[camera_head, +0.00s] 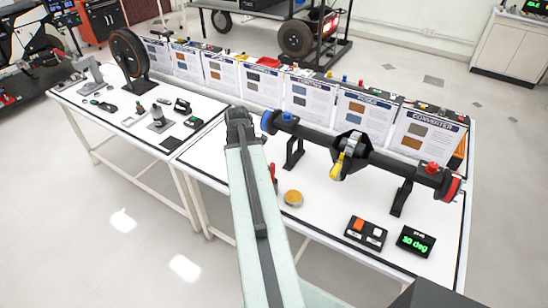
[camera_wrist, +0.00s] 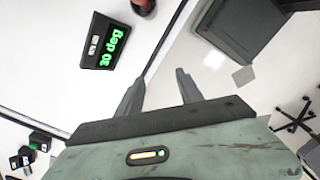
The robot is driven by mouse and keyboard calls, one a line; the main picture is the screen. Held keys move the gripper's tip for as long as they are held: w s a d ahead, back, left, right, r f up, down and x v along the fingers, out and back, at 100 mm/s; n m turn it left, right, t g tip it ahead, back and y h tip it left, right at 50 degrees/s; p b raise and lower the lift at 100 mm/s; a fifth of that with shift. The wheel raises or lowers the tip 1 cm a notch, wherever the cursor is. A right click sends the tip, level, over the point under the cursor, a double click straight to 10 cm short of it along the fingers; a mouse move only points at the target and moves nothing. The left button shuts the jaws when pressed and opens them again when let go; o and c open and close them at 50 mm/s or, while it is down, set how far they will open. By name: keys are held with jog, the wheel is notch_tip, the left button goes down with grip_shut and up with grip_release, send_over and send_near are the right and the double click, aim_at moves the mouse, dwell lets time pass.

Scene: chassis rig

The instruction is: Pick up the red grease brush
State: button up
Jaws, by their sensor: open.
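A slim red handle (camera_head: 273,171), which looks like the grease brush, shows on the right-hand table just right of my arm in the head view. My arm hides part of it, and its bristles cannot be made out. A round yellow-topped tin (camera_head: 293,198) stands close to its lower right. My gripper (camera_wrist: 160,73) is open and empty in the wrist view, over the table edge with floor beyond. The brush is not in the wrist view. I cannot make out my gripper's fingers in the head view.
A black axle (camera_head: 395,165) on stands spans the right-hand table (camera_head: 325,222). A switch box (camera_head: 366,232) and a green-lit display (camera_head: 416,241) sit at its front right; the display also shows in the wrist view (camera_wrist: 105,42). Sign cards (camera_head: 300,98) line the back.

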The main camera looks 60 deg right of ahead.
notch_tip(320, 180, up, 4)
jog(key=r+n+p, duration=0.1)
jog(key=n+p, duration=0.1)
send_over(273, 173)
jog(key=shift+w+d+f, duration=0.25)
jog(key=shift+d, duration=0.05)
jog(key=shift+s+d, duration=0.15)
jog(key=f+b, duration=0.8)
jog(key=shift+w+f, duration=0.15)
jog(key=shift+w, duration=0.05)
grip_shut()
